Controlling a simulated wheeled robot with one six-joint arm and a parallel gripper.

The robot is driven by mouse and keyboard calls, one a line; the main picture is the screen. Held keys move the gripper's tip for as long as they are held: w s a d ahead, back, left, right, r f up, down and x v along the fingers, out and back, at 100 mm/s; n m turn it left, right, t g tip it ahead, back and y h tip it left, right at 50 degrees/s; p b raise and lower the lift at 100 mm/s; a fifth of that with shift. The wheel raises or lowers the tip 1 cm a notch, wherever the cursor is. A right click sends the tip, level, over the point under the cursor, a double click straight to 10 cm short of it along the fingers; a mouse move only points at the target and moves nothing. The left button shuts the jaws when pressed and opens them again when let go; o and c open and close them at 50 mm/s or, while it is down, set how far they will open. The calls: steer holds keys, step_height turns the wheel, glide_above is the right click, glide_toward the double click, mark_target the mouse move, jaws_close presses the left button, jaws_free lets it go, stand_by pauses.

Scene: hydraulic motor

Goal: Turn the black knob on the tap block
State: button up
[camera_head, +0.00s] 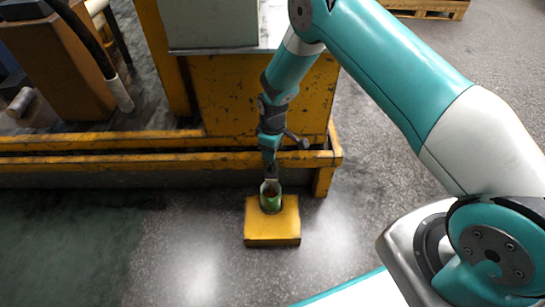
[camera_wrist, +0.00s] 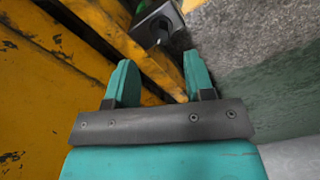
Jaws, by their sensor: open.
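My gripper (camera_wrist: 157,65) is open, with two teal fingers apart and nothing seen between them. In the head view, my arm's end (camera_head: 270,178) hangs down over a yellow block (camera_head: 272,230). A small green part (camera_head: 270,198) is on that block. The arm hides some of this area, and no black knob shows clearly there.
Worn yellow rails (camera_head: 120,160) run behind the yellow block. They fill the left of the wrist view (camera_wrist: 50,90). A yellow machine base (camera_head: 225,90) stands behind. A black hose (camera_head: 88,42) hangs at upper left. Grey floor (camera_head: 190,260) lies open in front.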

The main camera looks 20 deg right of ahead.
mark_target(273, 165)
step_height(273, 165, up, 10)
steer(key=p, duration=0.2)
stand_by(0.4)
